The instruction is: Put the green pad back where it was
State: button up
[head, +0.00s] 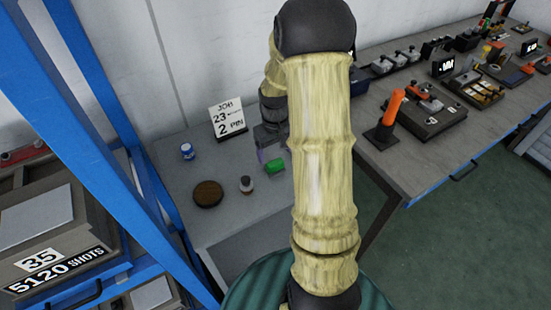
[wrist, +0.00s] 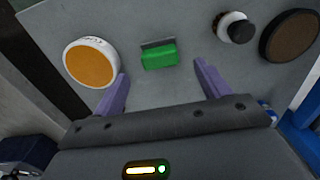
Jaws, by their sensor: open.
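The green pad (head: 275,167) is a small block on the grey bench top. In the wrist view the green pad (wrist: 159,57) has a dark grey strip along its far edge. My gripper (wrist: 160,69) is open, its two purple fingers apart and empty. The pad shows between and just beyond the fingertips, not held. In the head view my gripper (head: 265,155) is pointed down above the bench by the pad, partly hidden by my arm. I cannot tell the exact height of the fingers above the bench.
A brown round disc (head: 207,194), a small dark-and-white bottle (head: 246,185) and a blue-white pot (head: 187,151) stand left of the pad. An orange-topped white round container (wrist: 90,63) is close by. Blue rack posts (head: 115,130) rise at left.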

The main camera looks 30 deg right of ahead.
aim_at(275, 163)
notch_tip(275, 163, up, 5)
jog(key=shift+r, duration=0.15)
dwell(0.5)
jog(key=s+a+r+t, duration=0.2)
jog(key=s+a+r, duration=0.1)
jog(key=s+a, duration=0.9)
jog(key=shift+a+t, duration=0.3)
jog(key=shift+a, duration=0.4)
